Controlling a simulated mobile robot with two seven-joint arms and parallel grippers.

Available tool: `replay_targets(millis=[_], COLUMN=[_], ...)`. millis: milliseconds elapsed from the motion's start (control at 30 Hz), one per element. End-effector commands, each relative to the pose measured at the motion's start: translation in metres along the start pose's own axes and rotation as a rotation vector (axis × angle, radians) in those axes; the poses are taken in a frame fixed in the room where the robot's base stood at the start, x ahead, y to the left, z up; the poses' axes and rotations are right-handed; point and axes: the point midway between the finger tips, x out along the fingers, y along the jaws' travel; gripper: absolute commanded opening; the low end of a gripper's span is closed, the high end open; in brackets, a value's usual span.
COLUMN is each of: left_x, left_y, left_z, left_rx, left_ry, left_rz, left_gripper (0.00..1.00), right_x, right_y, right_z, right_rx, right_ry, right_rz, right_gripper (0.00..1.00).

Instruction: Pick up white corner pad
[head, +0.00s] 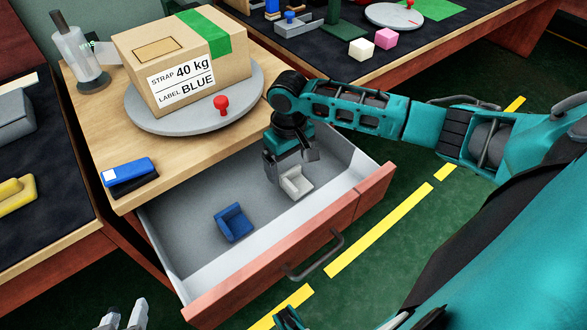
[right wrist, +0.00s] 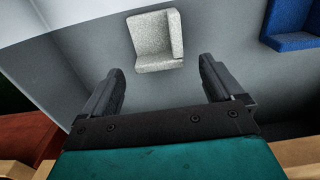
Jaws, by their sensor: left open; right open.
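The white corner pad (head: 297,183) lies in the open drawer (head: 190,250), towards its right side. In the right wrist view the white corner pad (right wrist: 155,42) lies ahead of the fingertips, about centred between them. My right gripper (head: 290,165) is over the drawer, just above and behind the pad in the head view; in the wrist view its fingers (right wrist: 162,75) are apart with nothing between them. A blue corner pad (head: 234,223) lies in the drawer to the left; it also shows in the wrist view (right wrist: 290,25). My left gripper (head: 125,315) shows at the bottom left edge, open and empty.
A cardboard box (head: 185,60) labelled "STRAP 40 kg, LABEL BLUE" stands on a grey turntable (head: 150,124) with a red knob (head: 221,103). A blue device (head: 128,172) lies near the table edge. The drawer's red front (head: 310,240) and side walls surround the pads.

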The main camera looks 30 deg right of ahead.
Motion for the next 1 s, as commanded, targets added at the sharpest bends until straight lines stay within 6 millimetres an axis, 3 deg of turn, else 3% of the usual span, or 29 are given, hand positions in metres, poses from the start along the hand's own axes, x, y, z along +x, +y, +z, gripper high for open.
replay_targets(millis=[200, 467, 1000], left_x=[0.011, 0.010, 0.010], left_y=[-0.001, -0.001, 0.000], left_z=[0.016, 0.016, 0.016], left_rx=[-0.001, -0.002, -0.004], left_ry=[-0.001, -0.002, -0.001], left_rz=[0.000, -0.001, 0.000], left_gripper=[0.43, 0.43, 0.43], right_x=[0.037, 0.040, 0.040], right_y=[0.001, 0.001, 0.001], right_z=[-0.001, -0.001, -0.001], right_rx=[0.000, -0.001, -0.001], right_ry=[-0.001, 0.001, 0.001], right_rz=[0.000, 0.000, 0.001], right_gripper=[0.94, 0.94, 0.43])
